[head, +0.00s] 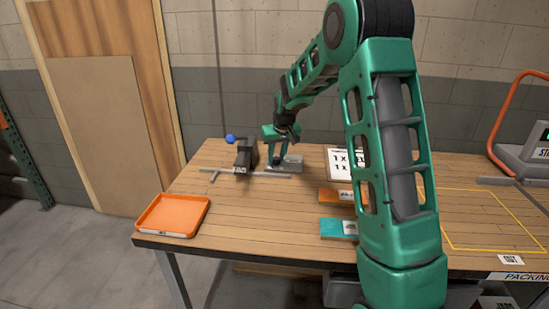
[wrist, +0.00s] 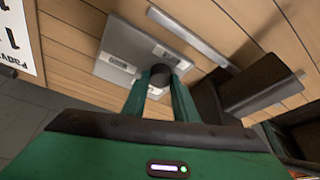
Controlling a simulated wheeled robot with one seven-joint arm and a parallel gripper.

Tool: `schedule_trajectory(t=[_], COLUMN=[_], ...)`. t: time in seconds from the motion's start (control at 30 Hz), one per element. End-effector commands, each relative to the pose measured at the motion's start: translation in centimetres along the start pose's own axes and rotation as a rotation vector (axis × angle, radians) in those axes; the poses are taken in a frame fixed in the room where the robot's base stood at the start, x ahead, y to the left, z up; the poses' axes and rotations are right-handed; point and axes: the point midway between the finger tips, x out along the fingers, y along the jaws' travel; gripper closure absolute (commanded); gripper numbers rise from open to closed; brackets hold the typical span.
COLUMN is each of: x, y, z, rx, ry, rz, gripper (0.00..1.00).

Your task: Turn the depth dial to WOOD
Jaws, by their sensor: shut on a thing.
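A dark round knob (wrist: 158,78), apparently the depth dial, is on a light grey plate (wrist: 128,52) with small labels in the wrist view. My gripper (wrist: 159,88) has its two green fingers on either side of the knob, shut on it. In the head view my gripper (head: 278,158) reaches down to the grey plate (head: 291,166) at the back of the bench. The label lettering and any WOOD mark are too small to read, so I cannot tell the dial's setting.
A black device (head: 246,153) with a blue ball (head: 230,138) stands just left of the plate, by a metal bar (head: 215,174). An orange tray (head: 172,215) is front left.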

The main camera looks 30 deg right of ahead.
Motion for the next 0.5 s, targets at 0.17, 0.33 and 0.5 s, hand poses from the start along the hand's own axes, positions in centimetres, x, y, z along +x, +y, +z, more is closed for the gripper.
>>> schedule_trajectory(t=[0.17,0.33,0.5], x=[0.00,0.00,0.04], y=[-0.43,-0.54,-0.67], z=[-0.02,-0.06,-0.11], rx=[0.149,0.296,0.423], ry=[0.000,0.001,0.000], rz=[0.061,0.121,0.173], gripper=[0.96,0.96,0.96])
